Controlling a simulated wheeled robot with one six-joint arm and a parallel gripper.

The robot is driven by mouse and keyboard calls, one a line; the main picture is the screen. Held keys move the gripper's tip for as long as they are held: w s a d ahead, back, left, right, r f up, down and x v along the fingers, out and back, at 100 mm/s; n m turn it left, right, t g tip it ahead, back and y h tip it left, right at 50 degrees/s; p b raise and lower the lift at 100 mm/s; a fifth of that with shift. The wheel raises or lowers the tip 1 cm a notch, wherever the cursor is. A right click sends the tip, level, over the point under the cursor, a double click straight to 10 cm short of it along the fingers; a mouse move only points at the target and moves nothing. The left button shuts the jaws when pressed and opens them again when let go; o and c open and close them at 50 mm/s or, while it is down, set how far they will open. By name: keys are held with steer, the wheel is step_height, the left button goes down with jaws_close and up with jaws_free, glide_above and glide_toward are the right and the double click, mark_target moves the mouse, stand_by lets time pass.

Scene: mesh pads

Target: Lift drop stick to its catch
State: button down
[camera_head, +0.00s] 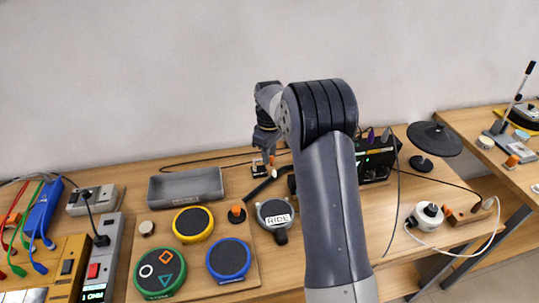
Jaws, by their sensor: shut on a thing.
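My gripper (268,158) is small in view at the back of the table, pointing down behind the pad board. It is shut on what looks like the drop stick (257,189), a short dark bar slanting from lower left up to just below the jaws. The fingertips and the exact grip are too small to make out. A small white and orange fitting (259,169) sits right beside the jaws; I cannot tell whether it is the catch. My arm hides the table to the right of the stick.
A grey tray (168,198) stands left of my gripper. Yellow (193,224), blue (229,259), green-rimmed (160,272) and grey RIDE (274,212) pads lie in front, with an orange-topped knob (236,214) between. A black box (376,163) and cables are to the right.

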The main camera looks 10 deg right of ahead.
steer(key=shift+w+d+f, duration=0.15)
steer(key=shift+w+d, duration=0.05)
steer(key=shift+d, duration=0.05)
steer(key=c, duration=1.6)
jaws_free()
steer(key=shift+c, duration=0.2)
steer(key=shift+o, duration=1.4)
steer(key=shift+w+d+f, duration=0.1)
steer(key=shift+w+f, duration=0.1)
steer(key=shift+w, duration=0.1)
steer(key=shift+o, duration=0.5)
steer(key=shift+r, duration=0.1)
steer(key=shift+s+r, duration=0.1)
step_height(320, 180, up, 11)
steer(key=b, duration=0.1)
steer(key=shift+f, duration=0.3)
